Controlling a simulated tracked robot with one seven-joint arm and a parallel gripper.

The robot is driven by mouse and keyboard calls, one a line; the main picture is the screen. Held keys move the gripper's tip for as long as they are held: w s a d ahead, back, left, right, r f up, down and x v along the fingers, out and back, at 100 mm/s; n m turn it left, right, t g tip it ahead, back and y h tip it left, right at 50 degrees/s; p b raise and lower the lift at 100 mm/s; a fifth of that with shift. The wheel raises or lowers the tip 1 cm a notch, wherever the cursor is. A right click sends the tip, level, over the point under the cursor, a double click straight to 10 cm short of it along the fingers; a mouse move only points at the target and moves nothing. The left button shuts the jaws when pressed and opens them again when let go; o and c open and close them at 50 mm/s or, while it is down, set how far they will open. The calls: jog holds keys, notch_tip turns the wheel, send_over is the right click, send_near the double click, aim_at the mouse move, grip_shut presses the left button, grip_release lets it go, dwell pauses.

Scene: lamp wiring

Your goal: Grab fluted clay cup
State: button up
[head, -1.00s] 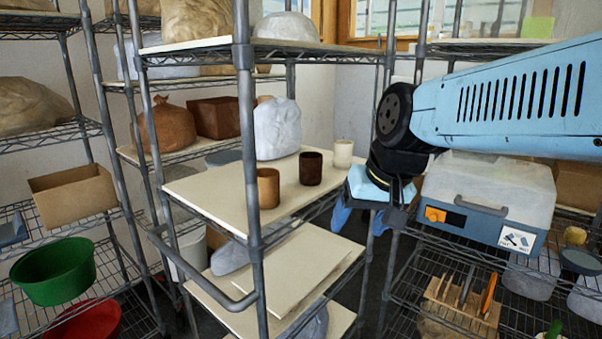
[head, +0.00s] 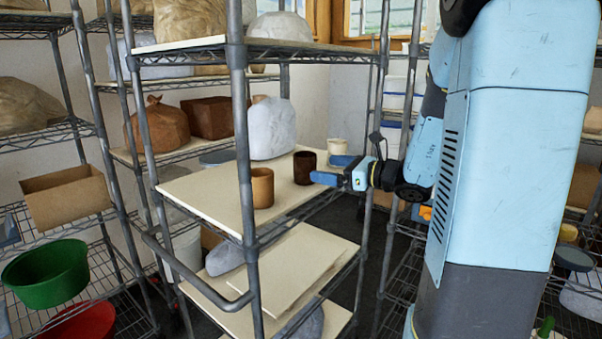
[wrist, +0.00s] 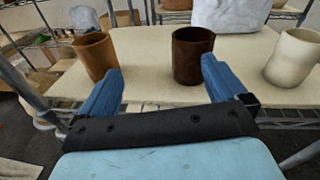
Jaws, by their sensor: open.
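Three cups stand upright in a row on a pale shelf board (head: 215,200): a tan-orange one (head: 262,188), a dark brown one (head: 304,169) and a cream one (head: 338,146). I cannot tell for sure which is fluted. In the wrist view the tan cup (wrist: 96,56) is at left, the dark cup (wrist: 191,56) in the middle and the cream cup (wrist: 293,58) at right. My gripper (head: 331,169) is open and empty at the board's edge, its blue fingers pointing at the row. In the wrist view the dark cup is beyond the gap between the fingertips (wrist: 161,66), nearer the right one.
A white wrapped bag (head: 272,130) stands behind the cups. A metal rack post (head: 242,150) rises in front of the board at left, and another post (head: 378,100) is near my gripper. A lower board (head: 300,262) lies below.

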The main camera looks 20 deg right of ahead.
aim_at(313, 159)
jog(key=w+m, duration=0.1)
jog(key=w, duration=0.2)
jog(key=w+a+t, duration=0.1)
jog(key=w, duration=0.2)
jog(key=w+m+t+h, duration=0.1)
jog(key=w, duration=0.1)
jog(key=shift+w+a+f+m, duration=0.2)
jog(key=shift+w+a+m, duration=0.1)
jog(key=shift+w+a, duration=0.1)
jog(key=shift+f+x, duration=0.1)
jog(key=shift+x, duration=1.2)
jog(key=shift+f+x, duration=0.15)
jog(key=shift+x, duration=1.15)
jog(key=shift+w+d, duration=0.1)
jog(key=shift+d, duration=0.05)
jog(key=shift+c, duration=0.2)
jog(key=c, duration=1.1)
jog(key=shift+c, duration=0.2)
jog(key=shift+r, duration=0.1)
